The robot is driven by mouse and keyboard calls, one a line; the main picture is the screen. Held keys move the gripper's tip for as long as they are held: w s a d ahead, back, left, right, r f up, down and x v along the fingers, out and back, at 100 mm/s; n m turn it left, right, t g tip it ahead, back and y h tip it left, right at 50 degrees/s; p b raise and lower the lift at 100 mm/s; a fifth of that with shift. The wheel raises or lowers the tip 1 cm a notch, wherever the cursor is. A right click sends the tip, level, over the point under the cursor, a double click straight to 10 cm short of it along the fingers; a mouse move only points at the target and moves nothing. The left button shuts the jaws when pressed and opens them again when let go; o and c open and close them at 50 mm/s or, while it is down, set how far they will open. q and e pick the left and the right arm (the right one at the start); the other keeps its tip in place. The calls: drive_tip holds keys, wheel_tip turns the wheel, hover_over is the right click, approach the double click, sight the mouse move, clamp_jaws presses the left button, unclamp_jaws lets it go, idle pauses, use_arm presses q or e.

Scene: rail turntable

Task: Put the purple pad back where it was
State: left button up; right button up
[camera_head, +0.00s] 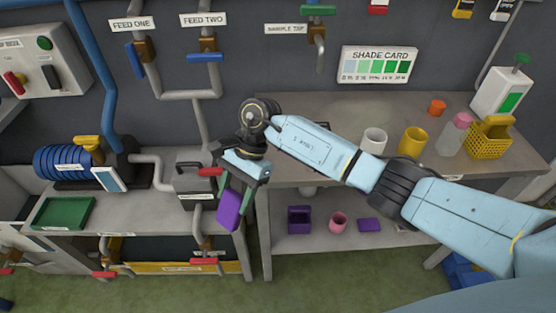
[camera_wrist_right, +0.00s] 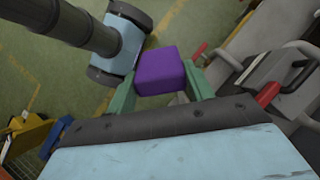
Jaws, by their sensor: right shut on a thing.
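My right gripper (camera_head: 236,196) is shut on a purple block-like pad (camera_head: 229,211). It hangs in the air in front of the gap between the left bench and the right table. In the right wrist view the pad (camera_wrist_right: 160,70) sits between the two green fingers (camera_wrist_right: 158,88), with green floor behind it. A second, flat purple piece (camera_head: 369,225) lies on the lower shelf of the right table. My left gripper is not in view.
The lower shelf (camera_head: 335,245) also bears a purple basket (camera_head: 299,219) and a pink cup (camera_head: 338,222). The tabletop (camera_head: 300,120) holds a white cup, yellow cup, bottle and yellow basket. Red-handled valves (camera_head: 210,171) stand close to the gripper. A green tray (camera_head: 63,213) is at left.

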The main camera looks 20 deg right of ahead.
wheel_tip(320, 180, up, 4)
drive_tip(key=w+a+m+t+y+p, duration=0.1)
drive_tip(key=w+m+t+y, duration=0.25)
drive_tip(key=m, duration=0.35)
use_arm(q)
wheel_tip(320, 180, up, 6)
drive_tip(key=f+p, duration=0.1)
drive_tip(key=p, duration=0.3)
use_arm(e)
drive_tip(key=r+m+t+h, duration=0.1)
drive_tip(key=m+t+h, duration=0.6)
drive_tip(key=m+t, duration=1)
hover_over(284, 175)
drive_tip(key=shift+n+t, duration=0.3)
drive_tip(key=shift+t, duration=0.25)
wheel_tip(284, 175, down, 5)
drive_tip(key=b, duration=0.3)
drive_tip(key=shift+f, duration=0.2)
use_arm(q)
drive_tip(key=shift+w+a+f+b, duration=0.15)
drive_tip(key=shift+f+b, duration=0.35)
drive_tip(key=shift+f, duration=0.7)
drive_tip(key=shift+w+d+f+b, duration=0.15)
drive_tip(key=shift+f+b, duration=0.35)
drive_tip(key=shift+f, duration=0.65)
use_arm(e)
drive_tip(key=shift+f, duration=2.2)
